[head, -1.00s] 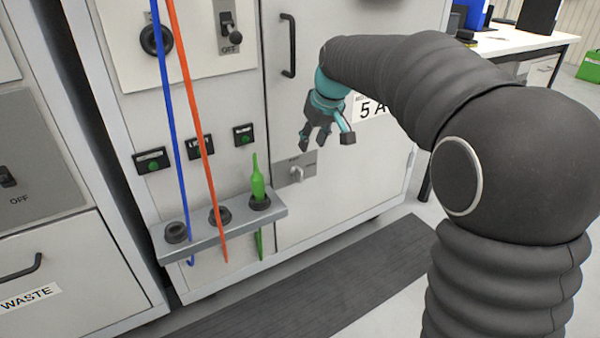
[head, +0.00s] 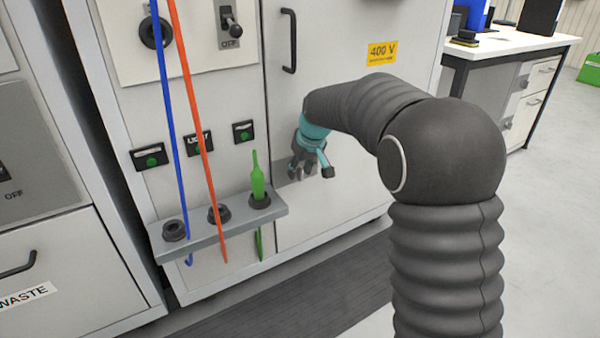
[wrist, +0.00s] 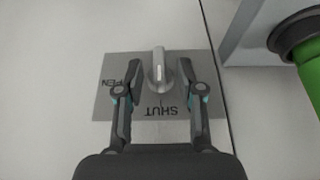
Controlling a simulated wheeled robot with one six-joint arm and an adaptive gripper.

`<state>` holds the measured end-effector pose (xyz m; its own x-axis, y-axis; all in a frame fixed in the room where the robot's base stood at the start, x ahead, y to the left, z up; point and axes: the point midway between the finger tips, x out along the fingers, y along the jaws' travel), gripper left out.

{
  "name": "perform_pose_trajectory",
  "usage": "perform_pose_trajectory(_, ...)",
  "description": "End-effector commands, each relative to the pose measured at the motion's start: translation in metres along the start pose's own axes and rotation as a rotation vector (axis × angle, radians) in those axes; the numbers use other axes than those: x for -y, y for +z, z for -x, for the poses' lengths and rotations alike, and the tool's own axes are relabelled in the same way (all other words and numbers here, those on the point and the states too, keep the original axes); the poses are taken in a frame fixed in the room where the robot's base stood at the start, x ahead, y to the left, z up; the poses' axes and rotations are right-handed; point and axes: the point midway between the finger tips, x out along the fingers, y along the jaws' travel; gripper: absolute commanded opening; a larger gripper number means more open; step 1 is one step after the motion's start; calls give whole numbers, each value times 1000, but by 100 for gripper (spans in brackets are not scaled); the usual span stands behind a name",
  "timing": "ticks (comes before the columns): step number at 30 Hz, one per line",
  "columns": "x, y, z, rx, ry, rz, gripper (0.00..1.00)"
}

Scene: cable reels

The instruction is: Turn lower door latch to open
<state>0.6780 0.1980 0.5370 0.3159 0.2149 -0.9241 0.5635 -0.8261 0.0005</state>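The latch is a pale turning knob (wrist: 158,72) on a grey plate (wrist: 105,108), marked OPEN and SHUT. In the wrist view the lettering is upside down; the knob lies lengthwise up and down, its lower end toward SHUT. My gripper (wrist: 162,70) is open, one finger on each side of the knob with a visible gap on both sides. In the head view my gripper (head: 311,170) is in front of the plate (head: 283,177) on the light cabinet door (head: 320,215) and hides the knob.
Left of the gripper, a grey bracket (head: 222,226) sticks out, with black sockets and a green tapered tool (head: 257,184). Blue (head: 174,130) and orange (head: 193,105) cables hang there. A black handle (head: 289,42) is above. A desk (head: 525,42) stands right.

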Motion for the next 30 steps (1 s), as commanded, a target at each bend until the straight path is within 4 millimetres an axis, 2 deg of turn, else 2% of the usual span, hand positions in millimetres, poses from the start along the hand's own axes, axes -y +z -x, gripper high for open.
perform_pose_trajectory(4, 0, 0, -7, 0, 0, 0, 38)
perform_pose_trajectory(12, 0, 0, -8, -1, 0, 0, 38)
perform_pose_trajectory(15, 0, 0, -8, -1, 0, 0, 12)
perform_pose_trajectory(17, 0, 0, -8, -1, 0, 0, 0)
perform_pose_trajectory(30, -3, -1, -6, -1, -71, -32, 0)
